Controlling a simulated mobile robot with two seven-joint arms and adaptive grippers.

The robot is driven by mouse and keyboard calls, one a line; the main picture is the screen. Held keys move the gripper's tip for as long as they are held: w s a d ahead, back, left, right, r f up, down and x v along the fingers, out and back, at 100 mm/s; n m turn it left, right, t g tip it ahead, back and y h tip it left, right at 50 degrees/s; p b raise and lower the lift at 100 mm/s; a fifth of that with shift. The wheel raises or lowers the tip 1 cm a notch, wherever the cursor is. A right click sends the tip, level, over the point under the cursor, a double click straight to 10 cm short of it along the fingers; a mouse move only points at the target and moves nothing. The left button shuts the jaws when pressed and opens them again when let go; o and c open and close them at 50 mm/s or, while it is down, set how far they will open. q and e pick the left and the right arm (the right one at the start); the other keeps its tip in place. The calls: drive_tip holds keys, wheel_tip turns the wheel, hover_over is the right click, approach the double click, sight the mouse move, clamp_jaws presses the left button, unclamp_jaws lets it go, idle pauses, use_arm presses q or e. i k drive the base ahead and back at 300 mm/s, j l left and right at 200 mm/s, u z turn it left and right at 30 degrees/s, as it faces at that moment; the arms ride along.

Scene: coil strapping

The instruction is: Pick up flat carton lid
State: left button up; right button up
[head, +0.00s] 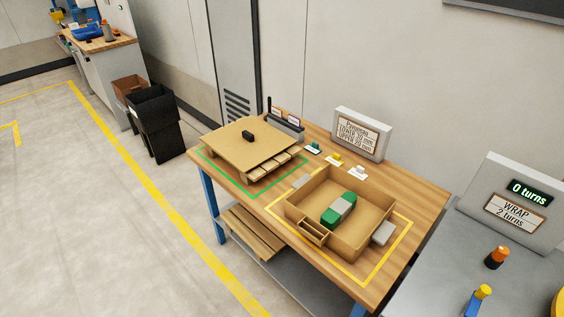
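A flat tan square board with a small black block (248,136) on top, which looks like the carton lid (222,142), lies level on a low wooden slatted support (262,171). It sits inside a green outline at the left end of the wooden table. An open carton (372,246) stands inside a yellow outline at the right, with a green and white object (339,209) in it. Neither of my grippers shows in the head view.
The wooden table (418,196) has small coloured items along its back and a sign (361,134) behind them. A grey block (384,233) sits by the carton's right side. A grey table (440,270) with a turns display stands at right. Black bins (155,120) stand beyond the left end.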

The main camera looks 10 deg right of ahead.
sight(248, 143)
drive_tip(key=z, duration=0.4)
drive_tip(key=j+z, duration=0.15)
drive_tip(key=z, duration=0.2)
drive_tip(key=i+j+z, duration=0.1)
drive_tip(key=z, duration=0.3)
drive_tip(key=j+z, duration=0.35)
drive_tip(key=j, duration=0.15)
drive_tip(key=j+z, duration=0.35)
drive_tip(key=j, duration=0.15)
drive_tip(key=j+z, duration=0.1)
drive_tip(key=j, duration=0.25)
drive_tip(key=k+j+z, duration=0.1)
drive_tip(key=j, duration=0.25)
drive_tip(key=k+j+z, duration=0.15)
drive_tip(key=j, duration=0.15)
drive_tip(key=k+j, duration=0.1)
drive_tip(key=j, duration=0.3)
drive_tip(key=k+j, duration=0.1)
drive_tip(key=j, duration=0.3)
drive_tip(key=k+j, duration=0.1)
drive_tip(key=j, duration=0.3)
drive_tip(key=k+j, duration=0.1)
drive_tip(key=j, duration=0.3)
drive_tip(key=k+j, duration=0.1)
drive_tip(key=j, duration=0.25)
drive_tip(key=j+z, duration=0.05)
